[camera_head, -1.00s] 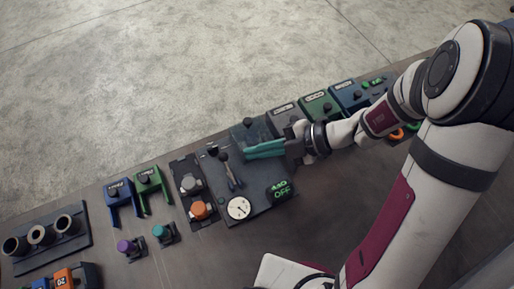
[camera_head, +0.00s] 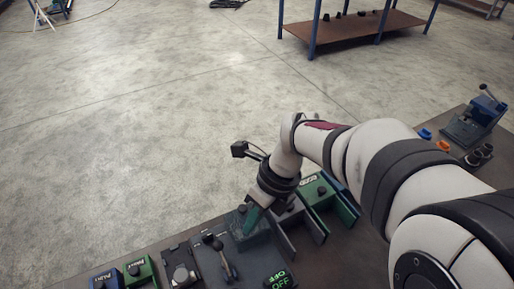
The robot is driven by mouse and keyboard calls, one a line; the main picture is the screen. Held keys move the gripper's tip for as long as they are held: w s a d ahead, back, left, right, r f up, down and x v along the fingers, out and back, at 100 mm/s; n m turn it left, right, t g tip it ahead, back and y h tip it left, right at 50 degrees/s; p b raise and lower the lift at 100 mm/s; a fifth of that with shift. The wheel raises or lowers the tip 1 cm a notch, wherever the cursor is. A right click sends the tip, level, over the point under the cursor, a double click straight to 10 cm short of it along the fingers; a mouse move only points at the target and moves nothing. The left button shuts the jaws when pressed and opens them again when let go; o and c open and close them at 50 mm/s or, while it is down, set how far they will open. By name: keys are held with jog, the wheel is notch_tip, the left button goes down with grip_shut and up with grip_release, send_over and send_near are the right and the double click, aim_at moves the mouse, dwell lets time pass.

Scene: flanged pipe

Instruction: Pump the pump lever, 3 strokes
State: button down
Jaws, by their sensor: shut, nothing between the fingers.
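A dark grey panel (camera_head: 243,266) stands on the bench at the bottom of the view. A dark lever with a round black knob (camera_head: 218,245) stands on it, with a forked grey-blue part running down to the right; I take this to be the pump lever. My gripper (camera_head: 252,220) has teal fingers and is shut and empty. It points down at the panel's back right part, to the right of the lever and apart from it. A green display reading OFF (camera_head: 279,280) is at the panel's front right. The lower panel is cut off.
Blue (camera_head: 105,279) and green (camera_head: 138,271) labelled holders and a dark unit with a grey knob (camera_head: 181,274) stand left. Grey and green (camera_head: 325,195) holders stand close right of my gripper. A blue device (camera_head: 475,122) is at the far right. Concrete floor lies behind.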

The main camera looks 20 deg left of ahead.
send_near(227, 249)
jog(key=s+d+r, duration=0.3)
jog(key=s, duration=0.1)
jog(key=a+f, duration=0.2)
jog(key=a, duration=0.1)
jog(key=shift+f, duration=0.35)
jog(key=shift+w+a+f, duration=0.1)
jog(key=shift+a+f, duration=0.1)
jog(key=shift+a, duration=0.2)
jog(key=shift+w+a+f+g+h, duration=0.5)
jog(key=shift+f+g+h, duration=0.1)
jog(key=shift+g, duration=0.1)
jog(key=shift+w+a+f, duration=0.4)
jog(key=shift+a+f, duration=0.05)
jog(key=shift+f, duration=0.3)
jog(key=shift+r, duration=0.1)
jog(key=v, duration=1.5)
jog(key=shift+w+r, duration=0.25)
jog(key=shift+w, duration=0.2)
